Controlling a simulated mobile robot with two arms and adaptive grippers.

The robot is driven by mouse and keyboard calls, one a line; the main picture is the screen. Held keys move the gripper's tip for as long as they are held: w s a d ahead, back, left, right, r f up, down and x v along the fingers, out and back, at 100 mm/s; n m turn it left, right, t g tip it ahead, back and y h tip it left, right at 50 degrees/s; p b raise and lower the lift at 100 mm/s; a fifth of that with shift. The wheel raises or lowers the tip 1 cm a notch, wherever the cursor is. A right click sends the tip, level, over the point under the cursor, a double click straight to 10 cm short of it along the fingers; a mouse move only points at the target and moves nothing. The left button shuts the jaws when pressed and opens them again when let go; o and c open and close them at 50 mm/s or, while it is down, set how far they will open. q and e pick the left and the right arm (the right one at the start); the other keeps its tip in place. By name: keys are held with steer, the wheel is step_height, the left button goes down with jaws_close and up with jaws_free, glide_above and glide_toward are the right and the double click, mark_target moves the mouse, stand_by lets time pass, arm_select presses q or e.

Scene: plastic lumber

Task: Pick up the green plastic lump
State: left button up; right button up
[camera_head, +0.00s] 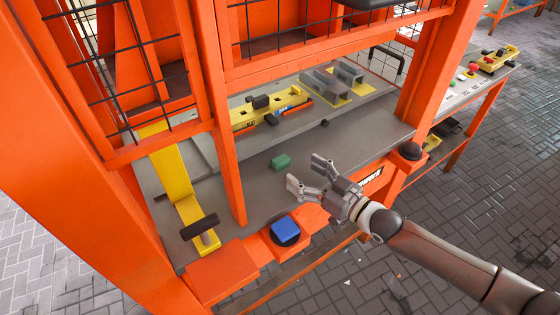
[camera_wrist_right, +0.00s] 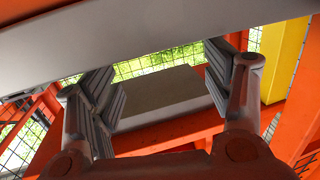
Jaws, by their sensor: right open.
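The green plastic lump (camera_head: 280,161) lies on the grey work surface (camera_head: 262,189) inside the orange machine frame, in the head view. My right gripper (camera_head: 308,174) is open and empty, just to the right of the lump and apart from it. Its spread fingers point toward the lump's side. In the right wrist view my right gripper (camera_wrist_right: 163,90) shows both ridged fingers wide apart with nothing between them. I cannot make out the lump in that view. My left gripper is in neither view.
An orange post (camera_head: 226,150) stands left of the lump. A yellow fixture (camera_head: 265,109) lies behind it. A blue block (camera_head: 285,228) sits on a dark round base on the front ledge. A black knob (camera_head: 411,151) is at right. Bare surface surrounds the lump.

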mark_target(285, 162)
steer(key=shift+x, duration=3.4)
steer(key=shift+s+f, duration=0.1)
steer(key=shift+s, duration=0.05)
steer(key=shift+c, duration=0.4)
steer(key=c, duration=1)
